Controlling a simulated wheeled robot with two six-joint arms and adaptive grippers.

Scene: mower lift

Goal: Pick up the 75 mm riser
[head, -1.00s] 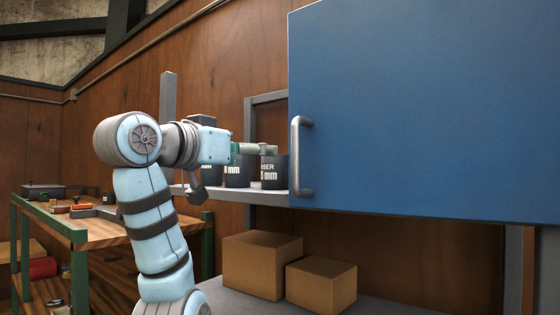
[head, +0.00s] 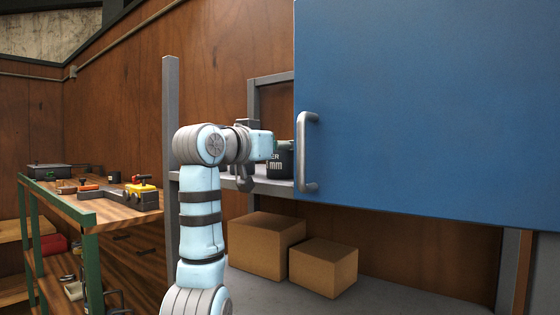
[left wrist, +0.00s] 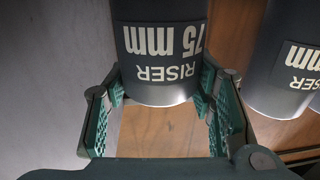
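The 75 mm riser (left wrist: 160,45) is a dark grey cylinder with a white label, which appears upside down in the left wrist view. My left gripper (left wrist: 161,78) is open, with one green-padded finger at each side of the riser's near end. I cannot tell whether the pads touch it. A second dark riser (left wrist: 288,60) stands to the right in that view, its size number not readable. In the head view one labelled riser (head: 279,162) shows on the shelf just past my left wrist; its full number is hidden. My right gripper is not in view.
A blue cabinet door (head: 425,110) with a grey handle (head: 306,152) stands right of the risers, close to my left wrist. The grey shelf (head: 268,187) carries the riser. Two cardboard boxes (head: 266,246) sit below. A workbench (head: 105,208) with tools stands at the left.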

